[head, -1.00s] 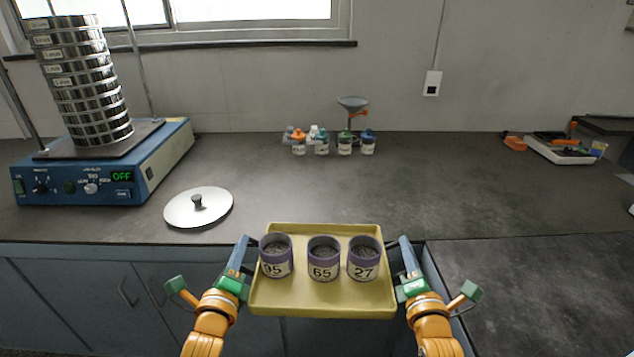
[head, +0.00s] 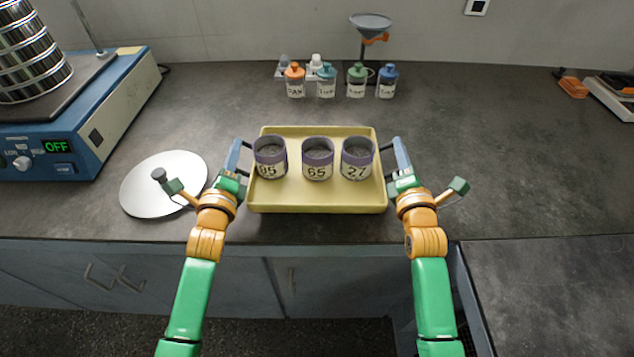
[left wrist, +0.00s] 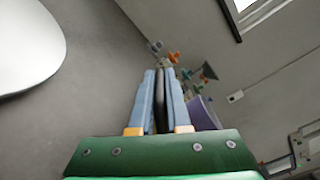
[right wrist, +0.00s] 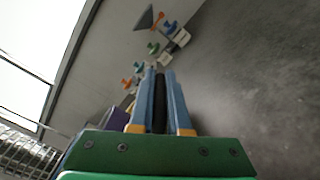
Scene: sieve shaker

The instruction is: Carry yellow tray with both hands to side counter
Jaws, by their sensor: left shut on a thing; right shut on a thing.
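The yellow tray (head: 318,197) is level in the head view, over the front part of the main counter; I cannot tell whether it touches the surface. Three purple-rimmed cups stand in it, marked 95 or similar (head: 270,158), 65 (head: 317,158) and 27 (head: 357,158). My left gripper (head: 238,160) is shut on the tray's left handle, and my right gripper (head: 396,157) is shut on its right handle. In the left wrist view the blue fingers (left wrist: 160,100) close around a dark bar; the right wrist view shows the same (right wrist: 158,102). The side counter (head: 555,290) is at lower right.
A round metal lid (head: 150,195) lies by my left forearm. The sieve shaker (head: 75,135) stands at far left. Several capped bottles (head: 327,82) and a funnel stand (head: 370,25) are behind the tray. A scale (head: 612,92) is at far right. Counter right of the tray is clear.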

